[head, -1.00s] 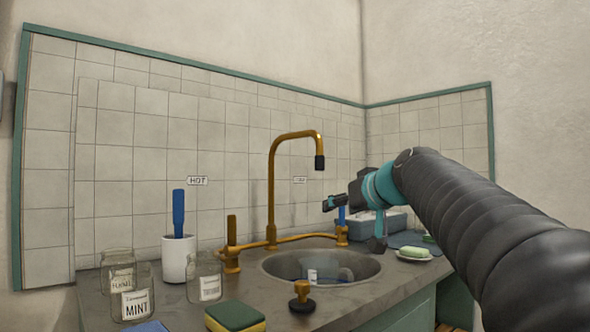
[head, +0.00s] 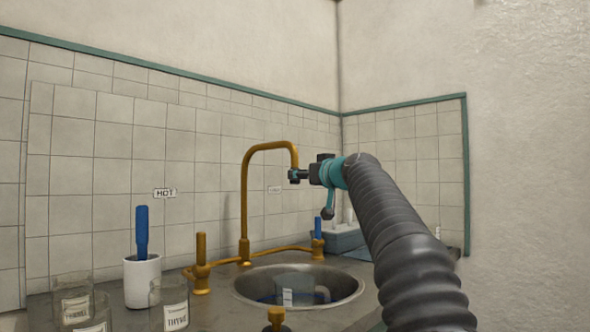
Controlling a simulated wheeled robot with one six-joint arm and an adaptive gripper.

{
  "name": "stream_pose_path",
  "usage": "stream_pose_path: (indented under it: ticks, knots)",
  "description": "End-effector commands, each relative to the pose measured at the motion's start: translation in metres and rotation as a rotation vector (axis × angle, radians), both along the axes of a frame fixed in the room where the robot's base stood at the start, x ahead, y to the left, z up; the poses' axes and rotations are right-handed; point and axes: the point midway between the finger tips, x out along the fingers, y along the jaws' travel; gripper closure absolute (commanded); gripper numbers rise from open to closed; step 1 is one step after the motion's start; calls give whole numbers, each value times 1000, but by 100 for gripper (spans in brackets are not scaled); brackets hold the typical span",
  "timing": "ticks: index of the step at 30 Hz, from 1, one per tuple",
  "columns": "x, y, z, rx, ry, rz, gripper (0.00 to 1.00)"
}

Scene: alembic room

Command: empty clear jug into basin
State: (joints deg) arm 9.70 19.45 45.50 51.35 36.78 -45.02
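The round metal basin (head: 345,297) is set into the grey counter. A clear vessel with a white label (head: 288,297) is inside it, partly hidden by the near rim. I cannot tell whether this is the clear jug, nor whether it holds liquid. My gripper (head: 297,176) is up in the air above the basin, by the end of the brass tap's spout (head: 292,153). It points left. I see nothing held in it, and its fingers are too small and side-on to show whether they are open.
Labelled glass jars (head: 170,305) stand at the front left, with a white cup (head: 142,281) holding a blue-handled tool behind them. A grey-blue box (head: 344,238) stands at the back right. A brass knob (head: 275,318) is in front.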

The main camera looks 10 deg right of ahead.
Motion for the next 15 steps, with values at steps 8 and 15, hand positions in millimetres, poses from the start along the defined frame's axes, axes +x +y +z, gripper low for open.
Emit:
stream_pose_path:
  ticks: [8, 15]
  knots:
    - [41, 12, 3, 0, 1, -1, 44]
    - [54, 15, 0, 0, 1, -3, 44]
